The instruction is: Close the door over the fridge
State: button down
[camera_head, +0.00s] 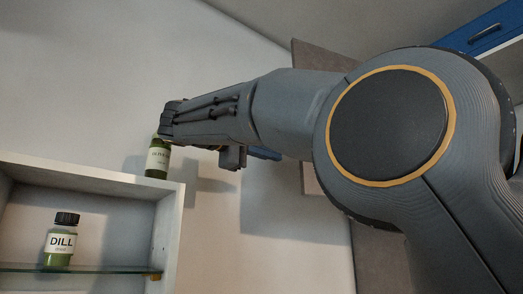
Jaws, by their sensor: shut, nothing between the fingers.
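A blue cabinet front with a dark bar handle (486,31) shows at the top right; I cannot tell if it is the door over the fridge. A small blue piece (264,153) shows just below my arm, mostly hidden by it. No fridge can be made out for sure. My gripper (168,122) is shut and empty, pointing left across the picture. Its tip overlaps the top of a green bottle in the view; I cannot tell if they touch.
The green labelled bottle (158,158) stands on top of a white open shelf unit (168,232). A DILL jar (61,243) stands on its glass shelf. A brown-grey panel (312,57) is partly behind my arm. Bare wall (220,60) fills the upper left.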

jog(key=d+p, duration=0.1)
jog(key=d, duration=0.1)
jog(key=s+d+p, duration=0.1)
jog(key=d, duration=0.1)
jog(key=shift+d, duration=0.25)
jog(key=shift+s+d, duration=0.1)
dwell(0.3)
